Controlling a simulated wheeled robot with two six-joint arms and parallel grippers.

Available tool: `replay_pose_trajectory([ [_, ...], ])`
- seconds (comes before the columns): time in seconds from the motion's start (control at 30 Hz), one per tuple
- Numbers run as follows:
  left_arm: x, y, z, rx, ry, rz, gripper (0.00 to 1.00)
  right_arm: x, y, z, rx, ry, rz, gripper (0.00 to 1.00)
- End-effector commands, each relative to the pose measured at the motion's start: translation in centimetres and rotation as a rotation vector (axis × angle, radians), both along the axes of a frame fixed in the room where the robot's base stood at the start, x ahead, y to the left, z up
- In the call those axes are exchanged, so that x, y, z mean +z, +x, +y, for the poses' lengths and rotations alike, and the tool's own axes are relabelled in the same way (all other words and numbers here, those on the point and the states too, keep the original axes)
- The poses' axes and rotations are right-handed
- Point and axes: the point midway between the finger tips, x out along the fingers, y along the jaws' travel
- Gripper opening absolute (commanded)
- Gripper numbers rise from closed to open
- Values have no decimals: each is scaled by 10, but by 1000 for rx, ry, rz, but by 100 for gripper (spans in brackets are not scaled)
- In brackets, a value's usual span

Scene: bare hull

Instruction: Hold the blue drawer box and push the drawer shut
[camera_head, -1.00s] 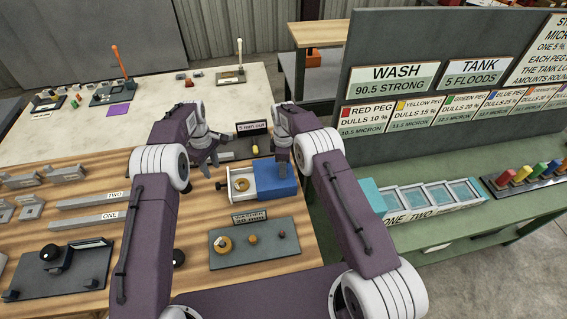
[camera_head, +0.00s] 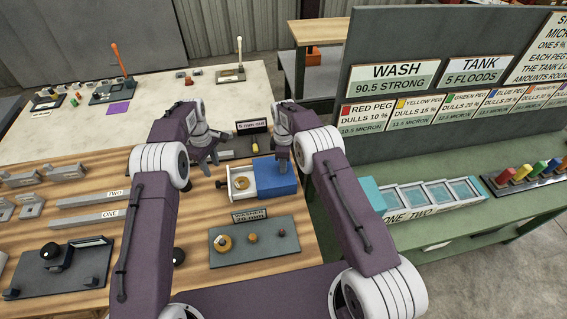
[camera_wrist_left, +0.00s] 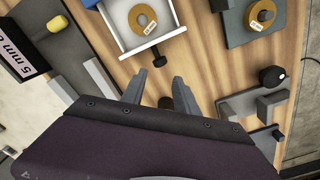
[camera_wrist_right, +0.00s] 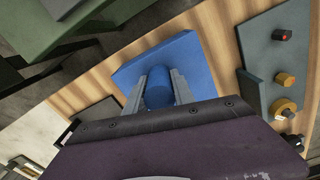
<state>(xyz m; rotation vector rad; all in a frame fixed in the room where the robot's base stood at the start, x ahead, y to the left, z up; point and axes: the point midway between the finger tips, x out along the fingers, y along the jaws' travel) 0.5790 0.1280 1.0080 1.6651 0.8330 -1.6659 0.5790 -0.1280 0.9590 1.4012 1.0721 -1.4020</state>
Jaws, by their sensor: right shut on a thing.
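The blue drawer box (camera_head: 273,182) sits on the wooden bench, its white drawer (camera_head: 243,184) pulled out to the left with a brass ring in it. In the left wrist view the drawer (camera_wrist_left: 120,38) shows a dark handle (camera_wrist_left: 158,57) on its front. My right gripper (camera_head: 283,163) is over the box; in the right wrist view it is shut on the blue round knob (camera_wrist_right: 159,88) on top of the blue box (camera_wrist_right: 190,55). My left gripper (camera_head: 213,160) is open and empty, left of and behind the drawer; its fingers (camera_wrist_left: 157,85) are apart just short of the handle.
A grey plate with brass pieces (camera_head: 254,244) lies in front of the box, with a small sign standing behind it. A dark fixture with a sign (camera_head: 252,127) and yellow piece stands behind. Grey bars (camera_head: 90,221) lie left; bare wood lies between.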

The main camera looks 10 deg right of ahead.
Motion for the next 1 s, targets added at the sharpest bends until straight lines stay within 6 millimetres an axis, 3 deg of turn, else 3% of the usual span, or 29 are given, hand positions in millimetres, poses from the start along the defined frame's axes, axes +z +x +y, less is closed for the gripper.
replay_pose_trajectory([
  [0.57,0,0,0,0,0,0,36,1,0,0,0,0,0,0],
  [0.6,0,0,0,0,0,0,36,1,0,0,0,0,0,24],
  [0.7,0,0,0,0,0,0,36,1,0,0,0,0,-1,0],
  [0.77,0,0,0,0,0,0,36,1,0,0,0,0,-1,0],
  [0.9,0,0,0,0,0,0,0,1,0,0,0,0,-1,0],
  [1.0,0,0,0,-6,0,0,0,1,0,0,0,0,-1,0],
])
